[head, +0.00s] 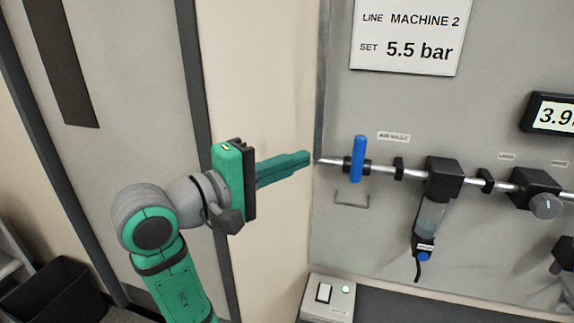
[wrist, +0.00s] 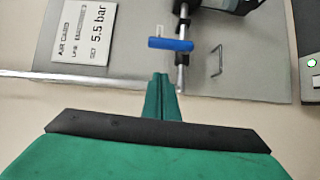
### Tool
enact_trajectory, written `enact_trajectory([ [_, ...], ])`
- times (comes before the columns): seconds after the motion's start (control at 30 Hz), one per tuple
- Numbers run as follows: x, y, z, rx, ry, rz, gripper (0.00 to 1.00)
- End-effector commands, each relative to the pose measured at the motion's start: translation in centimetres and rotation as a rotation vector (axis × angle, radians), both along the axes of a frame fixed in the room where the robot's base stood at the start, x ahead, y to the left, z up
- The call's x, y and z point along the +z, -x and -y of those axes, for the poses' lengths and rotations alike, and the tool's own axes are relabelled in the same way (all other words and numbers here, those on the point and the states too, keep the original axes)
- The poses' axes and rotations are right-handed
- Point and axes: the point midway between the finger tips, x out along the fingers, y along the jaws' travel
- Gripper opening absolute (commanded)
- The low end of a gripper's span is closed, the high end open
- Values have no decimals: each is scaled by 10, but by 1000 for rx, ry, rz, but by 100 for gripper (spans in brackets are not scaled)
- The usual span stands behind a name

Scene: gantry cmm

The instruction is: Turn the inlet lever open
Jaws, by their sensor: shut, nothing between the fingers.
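The inlet lever is a blue handle (head: 358,159) on a silver pipe at the left of the grey panel. It stands upright, across the pipe, in the head view. In the wrist view the blue lever (wrist: 171,44) lies just beyond my fingertips, across the pipe. My gripper (head: 308,158) is shut and empty, its green fingers pointing right toward the lever. In the head view the fingertips are left of the lever, near the pipe's end, with a gap between. The shut fingers also show in the wrist view (wrist: 160,78).
A filter unit (head: 444,180) and a regulator with a grey knob (head: 545,206) sit further right on the pipe. A small wire bracket (head: 351,200) is below the lever. A switch box (head: 327,298) with a green light stands below. A sign (head: 408,35) reads 5.5 bar.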

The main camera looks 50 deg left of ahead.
Motion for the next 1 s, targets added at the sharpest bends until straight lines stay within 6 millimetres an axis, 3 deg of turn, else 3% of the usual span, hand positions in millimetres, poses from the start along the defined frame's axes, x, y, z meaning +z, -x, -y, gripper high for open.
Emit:
enact_trajectory([
  [0.3, -2, -59, 3, -2, 0, -1, 0],
  [0.4, -3, -68, 16, -2, -1, -1, 0],
  [0.7, -4, -82, 31, 0, 0, 0, 0],
  [1.0, -3, -83, 32, 0, 0, 0, 0],
])
